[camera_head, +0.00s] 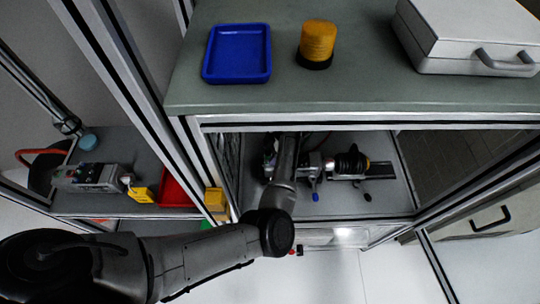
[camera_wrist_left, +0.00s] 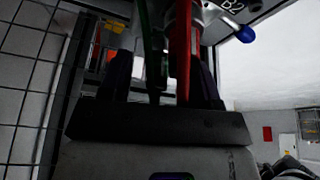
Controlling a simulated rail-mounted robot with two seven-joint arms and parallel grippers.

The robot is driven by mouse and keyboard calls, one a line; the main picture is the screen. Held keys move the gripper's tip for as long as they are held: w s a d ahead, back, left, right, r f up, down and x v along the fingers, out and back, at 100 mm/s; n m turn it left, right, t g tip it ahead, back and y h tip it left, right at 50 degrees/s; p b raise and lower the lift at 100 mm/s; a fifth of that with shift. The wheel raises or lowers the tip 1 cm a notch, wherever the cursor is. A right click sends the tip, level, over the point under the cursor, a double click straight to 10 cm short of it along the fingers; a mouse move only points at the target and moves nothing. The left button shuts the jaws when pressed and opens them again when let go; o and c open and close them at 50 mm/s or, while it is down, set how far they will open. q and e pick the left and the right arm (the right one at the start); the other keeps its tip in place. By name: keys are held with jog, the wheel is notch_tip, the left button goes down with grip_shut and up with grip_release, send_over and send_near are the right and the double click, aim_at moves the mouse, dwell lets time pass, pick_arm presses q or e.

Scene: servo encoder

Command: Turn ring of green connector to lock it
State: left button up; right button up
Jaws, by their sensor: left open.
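My left arm reaches from the left into the bay under the upper shelf in the head view. The end of my left gripper there is hidden by the arm and the shelf edge. In the left wrist view my left gripper (camera_wrist_left: 163,78) is open, its two dark fingers apart. A green strip (camera_wrist_left: 146,42) and a red strip (camera_wrist_left: 181,55) run down between the fingers, below a grey metal cylinder marked B2 nearby. I cannot make out the green connector's ring or whether a finger touches it. My right gripper is not in view.
In the bay stands a motor-like assembly with a black ringed part (camera_head: 350,162) and a blue-tipped lever (camera_head: 315,197). The upper shelf (camera_head: 360,95) carries a blue tray (camera_head: 237,77), a yellow-and-black cylinder (camera_head: 317,42) and a white case (camera_head: 470,62). Metal frame posts flank the bay.

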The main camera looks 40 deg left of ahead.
pick_arm(q)
jog(key=shift+x, duration=0.9)
jog(key=c, duration=0.9)
jog(key=m+p, duration=0.1)
jog(key=p, duration=0.1)
jog(key=m+y+p, duration=0.1)
jog(key=p, duration=0.1)
jog(key=shift+s+r+m+p, duration=0.1)
jog(key=shift+r+m+p, duration=0.2)
jog(key=shift+r+m, duration=0.1)
jog(key=shift+c, duration=0.2)
jog(key=shift+d+f+m+t+p, duration=0.1)
jog(key=shift+f+m+t+p, duration=0.1)
jog(key=shift+m+t+p, duration=0.3)
jog(key=shift+f+m, duration=0.1)
jog(key=shift+m, duration=0.3)
jog(key=o, duration=0.9)
jog(key=shift+f, duration=0.1)
